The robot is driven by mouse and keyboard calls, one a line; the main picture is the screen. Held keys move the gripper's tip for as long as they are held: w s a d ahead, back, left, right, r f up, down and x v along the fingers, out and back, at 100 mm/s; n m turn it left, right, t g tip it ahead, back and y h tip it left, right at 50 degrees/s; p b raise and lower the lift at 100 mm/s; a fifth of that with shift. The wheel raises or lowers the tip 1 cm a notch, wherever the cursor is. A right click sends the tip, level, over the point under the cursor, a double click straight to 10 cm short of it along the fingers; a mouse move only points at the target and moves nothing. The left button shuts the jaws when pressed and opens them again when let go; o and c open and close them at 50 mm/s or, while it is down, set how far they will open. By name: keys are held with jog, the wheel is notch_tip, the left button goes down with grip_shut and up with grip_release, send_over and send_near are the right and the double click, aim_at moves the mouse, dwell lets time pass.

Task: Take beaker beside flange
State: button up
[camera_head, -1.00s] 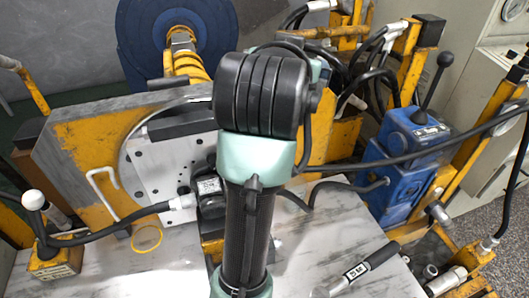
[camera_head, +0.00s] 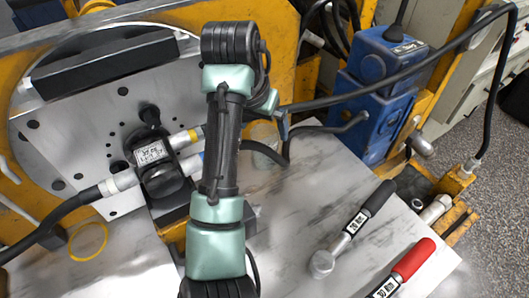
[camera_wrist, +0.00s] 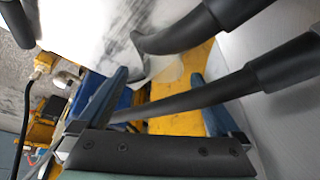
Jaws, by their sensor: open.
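A clear beaker (camera_head: 264,134) stands on the bench beside the flange (camera_head: 90,120), the round metal plate with holes; my arm and a hose partly hide it. My gripper (camera_head: 282,122) is mostly hidden behind my arm in the head view, close to the beaker's right side. In the wrist view my gripper (camera_wrist: 160,78) is open with its two blue fingers apart. A pale, see-through shape that looks like the beaker (camera_wrist: 166,72) lies near and between the fingertips, with a black hose across it. I cannot tell whether a finger touches it.
Black hoses (camera_head: 345,95) cross close to my gripper. A blue pump unit (camera_head: 380,90) stands at the right. A black-handled wrench (camera_head: 350,228) and a red-handled wrench (camera_head: 402,268) lie on the bench. A yellow ring (camera_head: 88,242) lies at left.

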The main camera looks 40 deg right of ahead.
aim_at(264, 136)
jog(key=b+x, duration=0.2)
jog(key=x, duration=0.3)
jog(key=shift+w+f, duration=0.25)
jog(key=shift+f, duration=0.1)
jog(key=shift+c, duration=0.2)
grip_shut()
